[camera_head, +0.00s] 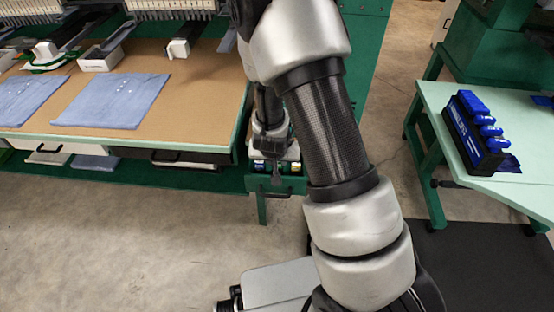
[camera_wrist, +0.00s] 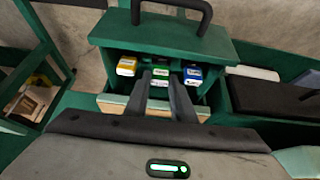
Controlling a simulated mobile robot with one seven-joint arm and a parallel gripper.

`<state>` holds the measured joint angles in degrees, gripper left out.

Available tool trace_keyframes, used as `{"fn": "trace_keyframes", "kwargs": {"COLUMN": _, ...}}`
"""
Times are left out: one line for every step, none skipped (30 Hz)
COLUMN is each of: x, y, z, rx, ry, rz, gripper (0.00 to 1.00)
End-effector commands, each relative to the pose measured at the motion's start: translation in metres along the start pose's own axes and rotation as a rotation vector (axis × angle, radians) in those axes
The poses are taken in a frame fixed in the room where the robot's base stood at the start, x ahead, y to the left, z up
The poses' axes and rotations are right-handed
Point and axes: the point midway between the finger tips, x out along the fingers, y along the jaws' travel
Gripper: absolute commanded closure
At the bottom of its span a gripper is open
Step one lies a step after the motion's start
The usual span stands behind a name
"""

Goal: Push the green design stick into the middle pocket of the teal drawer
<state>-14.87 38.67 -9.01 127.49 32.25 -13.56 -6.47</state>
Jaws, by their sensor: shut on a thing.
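The teal drawer (camera_wrist: 165,35) is pulled out, its black handle at the top of the wrist view. In the head view, the drawer (camera_head: 262,186) shows beyond my arm. The green design stick (camera_wrist: 160,75) is in line with the middle pocket, between a yellow stick (camera_wrist: 127,65) on the left and a blue stick (camera_wrist: 193,74) on the right. My gripper (camera_wrist: 161,73) is shut on the green stick, one dark finger on each side. The stick's lower end and the pocket floor are hidden, so its depth cannot be told.
The embroidery table (camera_head: 215,110) with folded blue cloth (camera_head: 112,101) stands left of the drawer. Another dark-fronted drawer (camera_wrist: 270,98) sits close on the right. Bare floor lies in front.

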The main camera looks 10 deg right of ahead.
Motion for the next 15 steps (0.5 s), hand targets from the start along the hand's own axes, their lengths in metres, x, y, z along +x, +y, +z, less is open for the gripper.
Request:
{"fn": "trace_keyframes", "kwargs": {"x": 0.0, "y": 0.0, "z": 0.0, "rx": 0.0, "ry": 0.0, "rz": 0.0, "gripper": 0.94}}
{"fn": "trace_keyframes", "kwargs": {"x": 0.001, "y": 0.0, "z": 0.0, "rx": 0.0, "ry": 0.0, "rz": 0.0, "gripper": 0.94}}
{"fn": "trace_keyframes", "kwargs": {"x": 0.001, "y": 0.0, "z": 0.001, "rx": 0.0, "ry": 0.0, "rz": 0.0, "gripper": 0.94}}
{"fn": "trace_keyframes", "kwargs": {"x": 0.002, "y": 0.0, "z": 0.001, "rx": 0.0, "ry": 0.0, "rz": 0.0, "gripper": 0.94}}
{"fn": "trace_keyframes", "kwargs": {"x": 0.003, "y": 0.0, "z": 0.002, "rx": 0.0, "ry": 0.0, "rz": 0.0, "gripper": 0.94}}
{"fn": "trace_keyframes", "kwargs": {"x": 0.004, "y": 0.0, "z": 0.002, "rx": 0.0, "ry": 0.0, "rz": 0.0, "gripper": 0.94}}
{"fn": "trace_keyframes", "kwargs": {"x": 0.005, "y": 0.0, "z": 0.003, "rx": 0.0, "ry": 0.0, "rz": 0.0, "gripper": 0.94}}
{"fn": "trace_keyframes", "kwargs": {"x": 0.005, "y": 0.0, "z": 0.003, "rx": 0.0, "ry": 0.0, "rz": 0.0, "gripper": 0.94}}
{"fn": "trace_keyframes", "kwargs": {"x": 0.007, "y": 0.0, "z": 0.004, "rx": 0.0, "ry": 0.0, "rz": 0.0, "gripper": 0.94}}
{"fn": "trace_keyframes", "kwargs": {"x": 0.007, "y": 0.0, "z": 0.004, "rx": 0.0, "ry": 0.0, "rz": 0.0, "gripper": 0.94}}
{"fn": "trace_keyframes", "kwargs": {"x": 0.008, "y": 0.0, "z": 0.004, "rx": 0.0, "ry": 0.0, "rz": 0.0, "gripper": 0.94}}
{"fn": "trace_keyframes", "kwargs": {"x": 0.009, "y": 0.0, "z": 0.005, "rx": 0.001, "ry": 0.0, "rz": 0.001, "gripper": 0.94}}
{"fn": "trace_keyframes", "kwargs": {"x": 0.01, "y": 0.0, "z": 0.005, "rx": 0.001, "ry": 0.0, "rz": 0.001, "gripper": 0.94}}
{"fn": "trace_keyframes", "kwargs": {"x": 0.011, "y": 0.0, "z": 0.006, "rx": 0.001, "ry": 0.0, "rz": 0.001, "gripper": 0.94}}
{"fn": "trace_keyframes", "kwargs": {"x": 0.012, "y": 0.0, "z": 0.006, "rx": 0.001, "ry": 0.0, "rz": 0.001, "gripper": 0.94}}
